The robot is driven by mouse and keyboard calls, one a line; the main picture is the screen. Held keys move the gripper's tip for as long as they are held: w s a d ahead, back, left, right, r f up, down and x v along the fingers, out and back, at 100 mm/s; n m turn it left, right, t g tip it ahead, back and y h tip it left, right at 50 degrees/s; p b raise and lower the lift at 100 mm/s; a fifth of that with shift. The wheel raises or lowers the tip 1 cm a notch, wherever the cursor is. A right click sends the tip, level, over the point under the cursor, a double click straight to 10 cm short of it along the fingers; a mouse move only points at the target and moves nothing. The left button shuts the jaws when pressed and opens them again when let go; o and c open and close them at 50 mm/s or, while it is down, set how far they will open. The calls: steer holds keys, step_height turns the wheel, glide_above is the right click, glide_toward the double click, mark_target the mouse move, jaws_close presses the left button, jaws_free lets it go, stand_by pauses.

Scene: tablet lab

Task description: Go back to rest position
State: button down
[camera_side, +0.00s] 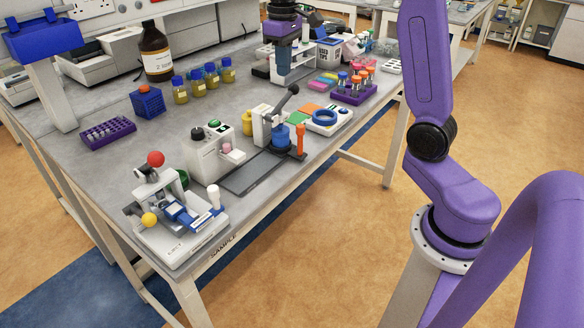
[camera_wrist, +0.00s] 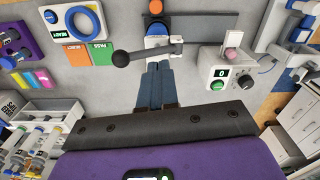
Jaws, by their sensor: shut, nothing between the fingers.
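My gripper (camera_side: 283,76) hangs fingers-down above the grey table, behind the small white press in the side view. Its two blue-grey fingers (camera_wrist: 157,68) are together in the wrist view, with nothing held between them. The press (camera_side: 264,124) has a grey lever with a black ball knob (camera_wrist: 121,59), a blue part and an upright orange part (camera_side: 301,140). The lever stands raised at a slant in the side view. No marker of a rest position shows in either view.
A white device with a blue ring (camera_side: 325,117), green and orange cards (camera_wrist: 77,55) and a purple tube rack (camera_side: 354,93) stand near the press. A white device with a dial (camera_wrist: 228,70), yellow bottles (camera_side: 204,81) and a brown bottle (camera_side: 156,52) also stand on the table.

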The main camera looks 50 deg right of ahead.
steer(key=s+a+f+n, duration=0.4)
steer(key=s+a+n, duration=0.1)
steer(key=s+a, duration=0.85)
steer(key=s+f+n, duration=0.3)
steer(key=s, duration=0.6)
steer(key=s+f+n, duration=0.2)
steer(key=s+f, duration=0.1)
steer(key=s, duration=0.5)
steer(key=shift+s+n, duration=0.35)
steer(key=shift+n, duration=0.05)
